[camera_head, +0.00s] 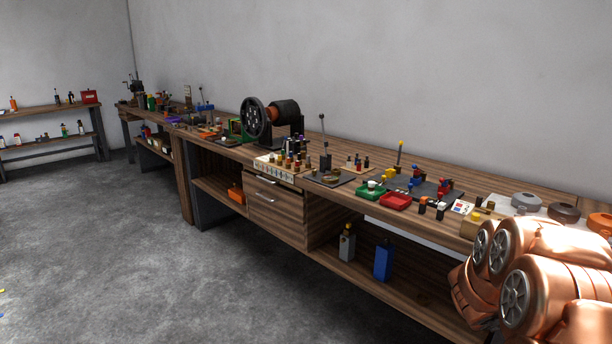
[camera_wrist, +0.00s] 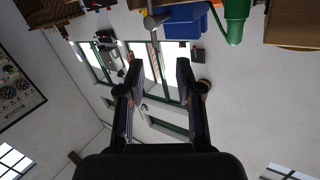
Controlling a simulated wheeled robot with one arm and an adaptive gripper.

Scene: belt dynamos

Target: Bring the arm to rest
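My arm (camera_head: 530,275), copper-coloured with grey round caps, shows folded at the lower right of the head view, in front of the workbench's right end. My gripper is out of the head view. In the wrist view my gripper (camera_wrist: 159,70) has its two dark fingers apart, with nothing held between them. Behind the fingers are a pale wall and green-framed windows (camera_wrist: 168,75), seen at an odd angle.
A long wooden workbench (camera_head: 275,222) along the wall carries a dynamo (camera_head: 270,117), a red tray (camera_head: 396,201), a green tray (camera_head: 369,191) and many small parts. A blue container (camera_head: 383,262) stands on its lower shelf. The grey floor (camera_head: 130,250) at left is largely clear.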

